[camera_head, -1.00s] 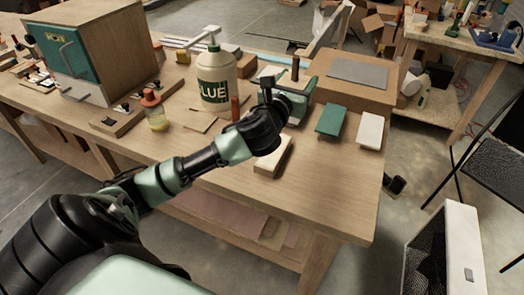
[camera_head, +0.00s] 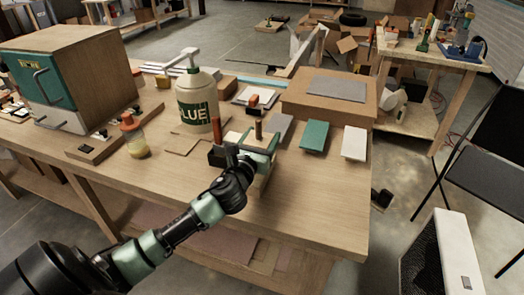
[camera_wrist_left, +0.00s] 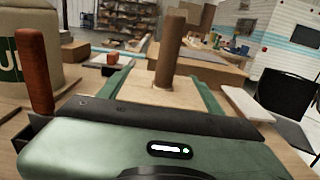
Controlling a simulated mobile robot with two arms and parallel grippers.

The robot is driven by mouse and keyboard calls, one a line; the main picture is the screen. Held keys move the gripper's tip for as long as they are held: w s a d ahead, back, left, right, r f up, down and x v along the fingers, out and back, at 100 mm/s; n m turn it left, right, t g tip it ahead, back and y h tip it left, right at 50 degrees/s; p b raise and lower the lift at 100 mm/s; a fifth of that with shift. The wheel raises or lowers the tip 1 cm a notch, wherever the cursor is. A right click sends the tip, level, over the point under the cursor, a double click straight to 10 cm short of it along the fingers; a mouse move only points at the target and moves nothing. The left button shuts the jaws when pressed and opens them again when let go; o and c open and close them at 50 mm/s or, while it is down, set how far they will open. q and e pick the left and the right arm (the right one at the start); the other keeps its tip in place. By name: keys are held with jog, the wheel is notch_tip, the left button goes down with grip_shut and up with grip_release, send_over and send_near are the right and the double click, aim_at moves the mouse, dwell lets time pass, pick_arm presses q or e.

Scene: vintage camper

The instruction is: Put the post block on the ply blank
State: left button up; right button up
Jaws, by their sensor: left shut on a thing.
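The post block has a round brown post (camera_head: 258,130) standing on a pale wooden base. My left gripper (camera_head: 257,148) is shut on it, with the post upright. In the left wrist view the post (camera_wrist_left: 169,50) rises from the base between the green fingers. A pale wooden slab (camera_head: 265,178), which I take for the ply blank, lies on the workbench below my left gripper. The gripper covers most of it. I cannot tell whether the block touches the slab. My right gripper is out of view.
An upright red-brown peg (camera_head: 215,130) stands close left of my gripper. The glue bottle (camera_head: 198,105) stands behind it. Grey, green (camera_head: 314,136) and white (camera_head: 354,143) tiles lie to the right, before a cardboard box (camera_head: 300,104). The workbench's front right (camera_head: 320,210) is clear.

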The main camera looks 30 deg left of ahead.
pick_arm(q)
jog(key=shift+f+b, duration=0.45)
jog(key=shift+f, duration=1.75)
jog(key=o, duration=1.5)
jog(key=shift+f, duration=0.15)
jog(key=b+v, duration=0.1)
jog(key=v, duration=1.1)
jog(key=shift+b, duration=0.3)
jog(key=shift+r, duration=0.25)
